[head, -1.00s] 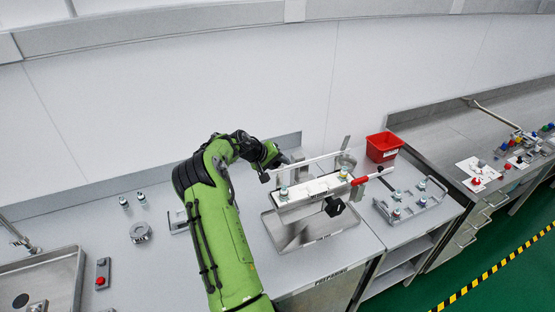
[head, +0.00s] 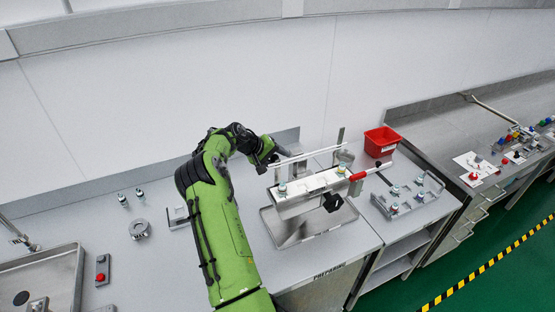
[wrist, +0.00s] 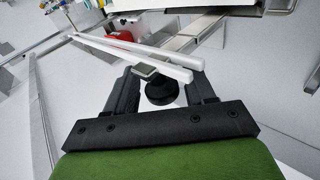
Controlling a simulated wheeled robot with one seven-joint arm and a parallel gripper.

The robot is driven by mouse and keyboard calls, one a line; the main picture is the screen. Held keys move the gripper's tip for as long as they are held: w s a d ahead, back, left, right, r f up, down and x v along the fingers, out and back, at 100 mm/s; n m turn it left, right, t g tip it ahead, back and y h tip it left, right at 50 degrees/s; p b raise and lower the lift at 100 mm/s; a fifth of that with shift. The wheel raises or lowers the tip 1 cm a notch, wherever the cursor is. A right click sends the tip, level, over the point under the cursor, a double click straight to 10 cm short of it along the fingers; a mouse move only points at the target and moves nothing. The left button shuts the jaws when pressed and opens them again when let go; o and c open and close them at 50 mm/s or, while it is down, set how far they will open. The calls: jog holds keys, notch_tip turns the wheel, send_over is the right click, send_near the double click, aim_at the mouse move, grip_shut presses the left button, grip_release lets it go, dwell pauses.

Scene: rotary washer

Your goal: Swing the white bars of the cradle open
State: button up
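The cradle (head: 322,182) stands over a metal tray (head: 352,216) on the bench, in the middle of the head view. Its white bars (head: 308,156) run along its back side, and a red-handled bar (head: 357,176) sticks out at its right end. My gripper (head: 272,156) is at the left end of the white bars. In the wrist view my gripper (wrist: 161,92) has its fingers apart. A black round knob (wrist: 160,92) and a small grey square piece (wrist: 145,71) show between the fingers. The two white bars (wrist: 130,57) end just beyond them. Contact cannot be made out.
A red bin (head: 381,142) stands behind the cradle to the right. A metal rack with small bottles (head: 410,197) is right of the tray. Two small bottles (head: 123,200) and a round metal part (head: 139,229) are left of my arm. A sink (head: 75,265) is at far left.

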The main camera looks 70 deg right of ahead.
jog(key=b+v, duration=0.1)
jog(key=v, duration=1.4)
jog(key=shift+w+a+r+b, duration=0.2)
jog(key=shift+a+b, duration=0.1)
jog(key=shift+b, duration=0.05)
jog(key=w+a+f+g+h+b, duration=0.35)
jog(key=f+g+h+b, duration=0.3)
jog(key=f+b, duration=0.35)
jog(key=shift+g+y, duration=0.35)
jog(key=x, duration=0.5)
jog(key=p+x, duration=0.1)
jog(key=x, duration=0.9)
jog(key=shift+w+d+f, duration=0.2)
jog(key=shift+w+d, duration=0.1)
jog(key=shift+w, duration=0.05)
